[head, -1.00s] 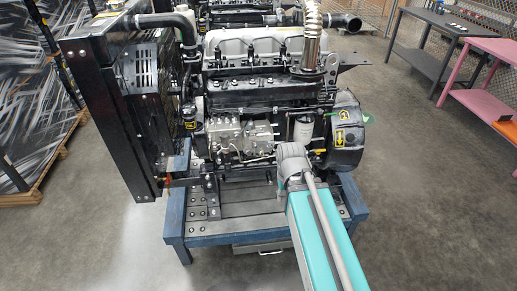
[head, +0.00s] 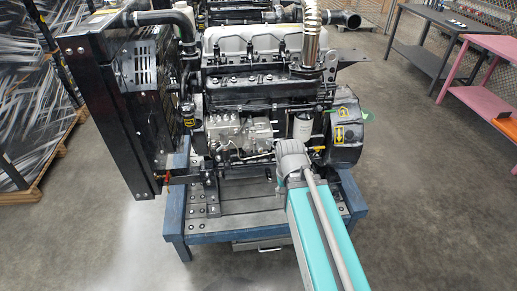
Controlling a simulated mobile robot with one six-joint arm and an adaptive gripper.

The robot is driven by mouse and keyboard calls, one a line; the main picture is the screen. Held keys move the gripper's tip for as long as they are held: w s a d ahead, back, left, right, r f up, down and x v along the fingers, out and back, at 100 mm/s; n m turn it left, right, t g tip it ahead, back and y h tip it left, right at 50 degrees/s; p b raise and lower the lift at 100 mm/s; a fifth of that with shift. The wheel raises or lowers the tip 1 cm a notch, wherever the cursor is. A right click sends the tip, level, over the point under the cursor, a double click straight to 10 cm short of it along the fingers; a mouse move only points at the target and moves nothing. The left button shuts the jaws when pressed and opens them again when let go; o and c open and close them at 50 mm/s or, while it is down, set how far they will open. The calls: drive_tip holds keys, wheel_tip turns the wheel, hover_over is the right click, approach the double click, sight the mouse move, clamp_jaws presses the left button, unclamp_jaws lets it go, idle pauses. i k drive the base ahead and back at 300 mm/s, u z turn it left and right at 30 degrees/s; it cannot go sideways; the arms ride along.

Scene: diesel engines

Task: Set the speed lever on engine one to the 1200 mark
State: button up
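A diesel engine (head: 255,90) stands on a blue steel stand (head: 215,238) in the middle of the head view. A silver injection pump (head: 236,135) sits on its near side, low and left of centre. I cannot make out the speed lever or any 1200 mark at this size. My teal arm reaches up from the bottom right and ends at a grey joint in front of the engine's lower right side, right of the pump. My gripper does not show; the arm may hide it.
A black radiator (head: 143,110) stands at the engine's left. A white filter (head: 302,127) and a black flywheel housing (head: 346,135) are at its right. A second engine (head: 245,12) is behind. Grey (head: 425,30) and pink (head: 490,95) tables stand far right. The floor at right is clear.

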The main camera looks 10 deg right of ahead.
sight(254, 141)
drive_tip(key=z, duration=0.35)
drive_tip(key=k, duration=1.05)
drive_tip(key=u, duration=0.4)
drive_tip(key=i, duration=0.5)
drive_tip(key=z, duration=0.05)
